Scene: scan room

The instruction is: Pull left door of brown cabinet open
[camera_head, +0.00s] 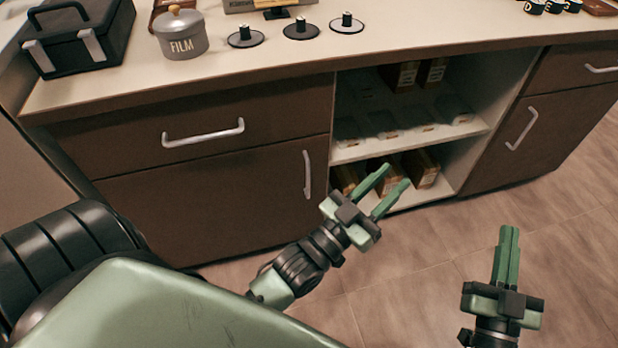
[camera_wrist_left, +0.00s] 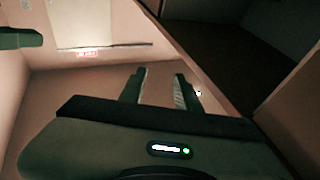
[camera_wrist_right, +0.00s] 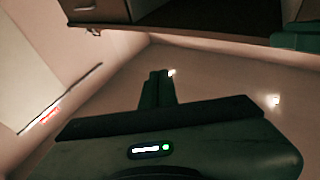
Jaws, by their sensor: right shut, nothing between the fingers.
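The brown cabinet has a left door (camera_head: 210,200) below a wide drawer, and the door looks shut. Its upright silver handle (camera_head: 307,175) is near the door's right edge. My left gripper (camera_head: 396,181) is open and empty, to the right of the handle and in front of the open shelves in the head view. Its spread fingers (camera_wrist_left: 160,85) also show in the left wrist view. My right gripper (camera_head: 509,232) is shut and empty over the floor at the right; its closed fingers (camera_wrist_right: 160,78) show in the right wrist view. Neither gripper touches the handle.
The left drawer (camera_head: 195,130) is shut. Open shelves (camera_head: 465,128) with boxes stand between it and a right door (camera_head: 550,130). The floor (camera_head: 420,270) in front is clear.

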